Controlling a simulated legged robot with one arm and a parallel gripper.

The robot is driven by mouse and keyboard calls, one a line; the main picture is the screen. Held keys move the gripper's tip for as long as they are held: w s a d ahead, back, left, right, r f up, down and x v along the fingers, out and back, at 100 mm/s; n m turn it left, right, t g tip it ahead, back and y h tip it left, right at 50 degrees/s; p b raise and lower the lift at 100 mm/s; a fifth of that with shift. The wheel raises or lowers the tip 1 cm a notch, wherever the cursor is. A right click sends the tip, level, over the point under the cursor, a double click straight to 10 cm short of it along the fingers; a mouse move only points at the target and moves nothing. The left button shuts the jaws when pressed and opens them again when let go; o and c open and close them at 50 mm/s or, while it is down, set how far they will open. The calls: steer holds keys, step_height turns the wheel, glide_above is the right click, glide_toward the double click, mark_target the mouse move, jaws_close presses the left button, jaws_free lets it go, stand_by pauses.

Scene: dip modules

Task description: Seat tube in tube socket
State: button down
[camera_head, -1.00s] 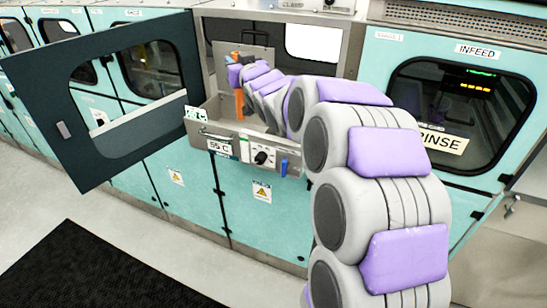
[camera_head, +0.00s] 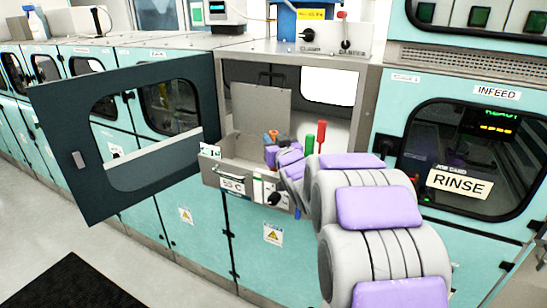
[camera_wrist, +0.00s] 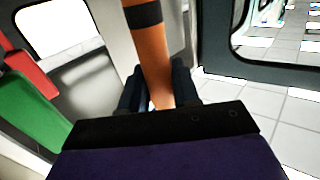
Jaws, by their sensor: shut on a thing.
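My gripper (camera_head: 272,142) is in the open module, above its metal tray. In the wrist view its dark fingers (camera_wrist: 160,90) are shut on an orange tube (camera_wrist: 152,50) with a black band. The tube runs up out of the top of that view. Only a small orange part (camera_head: 274,133) shows by my gripper in the head view. A green tube-like piece (camera_head: 309,145) and a red one (camera_head: 321,137) stand right of my gripper. They also show at the left of the wrist view, green (camera_wrist: 30,120) and red (camera_wrist: 28,68). I cannot make out the tube socket.
The metal tray (camera_head: 212,168) sticks out below the module opening, with a knob and a "55 C" label on its front. A dark windowed door (camera_head: 75,125) hangs open at the left. The RINSE cabinet (camera_head: 395,190) stands at the right. My arm hides part of the tray.

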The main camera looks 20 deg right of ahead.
steer(key=shift+f+b, duration=0.4)
steer(key=shift+f, duration=1.8)
steer(key=c, duration=0.8)
jaws_free()
steer(key=shift+s+a, duration=0.25)
steer(key=shift+s, duration=1.75)
steer(key=shift+s+a, duration=0.25)
steer(key=shift+s, duration=1.75)
steer(key=shift+s+a, duration=0.25)
steer(key=shift+s, duration=1.75)
